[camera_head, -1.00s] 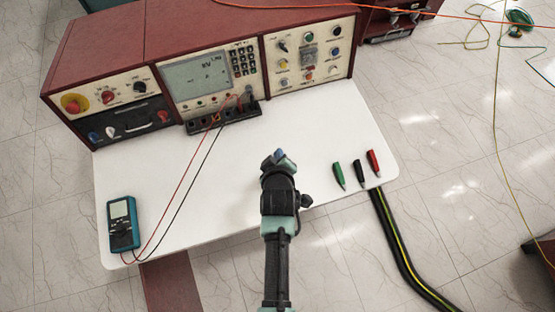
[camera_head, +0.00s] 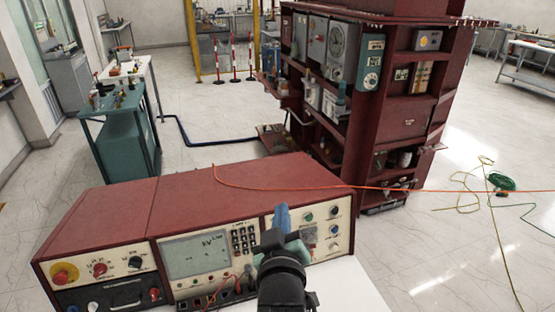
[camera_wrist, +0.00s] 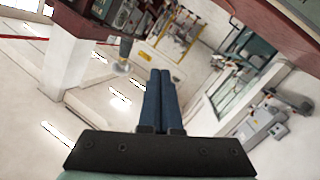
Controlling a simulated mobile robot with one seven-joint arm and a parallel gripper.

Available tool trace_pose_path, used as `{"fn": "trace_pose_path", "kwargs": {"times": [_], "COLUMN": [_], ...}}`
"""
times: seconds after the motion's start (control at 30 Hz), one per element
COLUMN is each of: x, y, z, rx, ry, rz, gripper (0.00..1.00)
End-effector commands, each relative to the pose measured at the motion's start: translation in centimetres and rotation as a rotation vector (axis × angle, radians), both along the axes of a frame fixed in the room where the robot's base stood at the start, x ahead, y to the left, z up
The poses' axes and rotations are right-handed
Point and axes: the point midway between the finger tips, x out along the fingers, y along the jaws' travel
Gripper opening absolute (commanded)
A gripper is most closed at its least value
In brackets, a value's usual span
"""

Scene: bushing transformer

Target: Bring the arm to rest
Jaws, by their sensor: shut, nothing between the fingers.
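My gripper (camera_head: 282,218) is at the bottom middle of the head view, raised in front of the maroon test console (camera_head: 190,215). Its blue fingers point up and away, and overlap the console's right panel in the picture. In the wrist view my gripper (camera_wrist: 160,80) shows two blue fingers pressed side by side with nothing between them. The wrist view is tilted and looks out across the room. The gap between the gripper and the console cannot be judged exactly.
The white tabletop (camera_head: 355,290) shows only a bare corner. A maroon equipment rack (camera_head: 400,150) stands behind to the right. An orange cable (camera_head: 300,188) runs across the console top. A teal cabinet (camera_head: 125,150) stands at the left. Open floor lies between.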

Motion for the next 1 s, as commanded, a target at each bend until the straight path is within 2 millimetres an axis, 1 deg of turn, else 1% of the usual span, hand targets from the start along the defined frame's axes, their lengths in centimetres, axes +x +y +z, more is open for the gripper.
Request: {"fn": "trace_pose_path", "kwargs": {"times": [0.03,0.07,0.1,0.17,0.2,0.27,0.3,0.37,0.4,0.5,0.6,0.7,0.8,0.97,1.0], "x": [0.1,-0.1,-0.5,-1.5,-2.4,-4.2,-5.6,-7.9,-9.5,-13.4,-16.4,-18.0,-18.6,-18.5,-18.5], "y": [0.1,0.1,0.2,0.2,0.3,0.4,0.5,0.6,0.6,0.6,0.7,0.7,0.7,0.7,0.7], "z": [4.0,6.3,9.4,13.9,16.9,21.2,23.8,27.5,29.6,33.8,36.3,37.5,38.0,38.0,37.9], "rx": [0.034,0.057,0.088,0.136,0.168,0.217,0.251,0.298,0.328,0.392,0.434,0.459,0.466,0.466,0.466], "ry": [-0.087,-0.135,-0.199,-0.296,-0.360,-0.459,-0.523,-0.615,-0.672,-0.792,-0.875,-0.918,-0.931,-0.930,-0.930], "rz": [-0.002,-0.001,0.000,0.006,0.014,0.029,0.042,0.064,0.079,0.118,0.150,0.170,0.177,0.176,0.176], "gripper": [0.00,0.00,0.00,0.00,0.00,0.00,0.00,0.00,0.00,0.00,0.00,0.00,0.00,0.00,0.04]}}
